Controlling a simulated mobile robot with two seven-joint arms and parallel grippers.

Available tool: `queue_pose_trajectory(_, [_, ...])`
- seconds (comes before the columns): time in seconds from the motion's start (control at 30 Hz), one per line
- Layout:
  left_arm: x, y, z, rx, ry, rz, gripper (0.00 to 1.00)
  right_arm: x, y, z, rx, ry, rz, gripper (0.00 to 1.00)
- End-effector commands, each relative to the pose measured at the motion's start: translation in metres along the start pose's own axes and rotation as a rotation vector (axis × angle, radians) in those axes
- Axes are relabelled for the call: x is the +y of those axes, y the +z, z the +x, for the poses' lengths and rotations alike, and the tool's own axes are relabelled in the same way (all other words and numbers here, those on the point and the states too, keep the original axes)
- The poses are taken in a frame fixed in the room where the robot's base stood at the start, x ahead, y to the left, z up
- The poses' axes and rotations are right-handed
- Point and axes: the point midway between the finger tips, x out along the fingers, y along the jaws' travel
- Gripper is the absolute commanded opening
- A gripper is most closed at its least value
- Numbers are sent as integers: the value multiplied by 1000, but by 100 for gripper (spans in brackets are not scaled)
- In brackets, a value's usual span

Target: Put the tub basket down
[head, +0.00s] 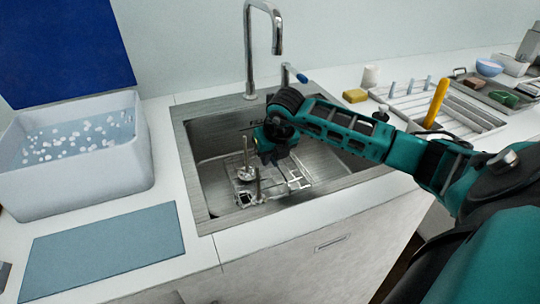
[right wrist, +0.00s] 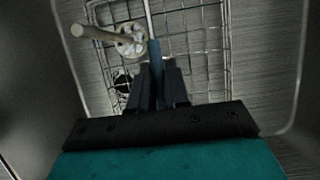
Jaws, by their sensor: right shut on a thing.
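The tub basket, a wire-mesh basket (head: 296,181), is inside the steel sink basin, low down near its floor; I cannot tell whether it touches the floor. Its mesh (right wrist: 206,40) also fills the upper middle of the right wrist view. My right gripper (head: 272,157) reaches down into the sink above the basket. In the right wrist view, its fingers (right wrist: 160,88) are shut on a thin upright handle with a blue grip (right wrist: 154,58). A pale round piece with a rod (right wrist: 130,38) shows at the basket's left. My left gripper is out of view.
The steel sink (head: 198,205) has a tall faucet (head: 249,50) behind it. A white tub (head: 85,180) of water with floating white bits stands left, with a blue mat (head: 105,250) in front. A drying rack (head: 465,121) and yellow sponge (head: 355,96) lie right.

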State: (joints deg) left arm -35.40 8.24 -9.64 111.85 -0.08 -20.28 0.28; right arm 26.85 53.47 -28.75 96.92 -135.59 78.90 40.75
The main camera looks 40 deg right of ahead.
Motion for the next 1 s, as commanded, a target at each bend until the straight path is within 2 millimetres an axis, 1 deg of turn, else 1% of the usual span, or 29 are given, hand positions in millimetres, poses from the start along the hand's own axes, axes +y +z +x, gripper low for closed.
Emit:
queue_pose_trajectory(0.37, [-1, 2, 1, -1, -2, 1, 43, 0, -1, 4, -3, 1, 0, 0])
queue_pose_trajectory(0.4, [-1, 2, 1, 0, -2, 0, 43, 0, -2, 5, 0, 0, 0, 18])
queue_pose_trajectory(0.63, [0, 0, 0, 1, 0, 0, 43, 0, -2, 5, 0, 0, 0, 40])
queue_pose_trajectory(0.67, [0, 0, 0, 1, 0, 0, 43, 0, -2, 5, 0, 0, 0, 42])
queue_pose_trajectory(0.87, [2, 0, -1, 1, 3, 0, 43, 0, -2, 4, 0, 0, 0, 42])
queue_pose_trajectory(1.0, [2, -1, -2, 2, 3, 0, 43, 0, 0, -3, -2, -1, 0, 42])
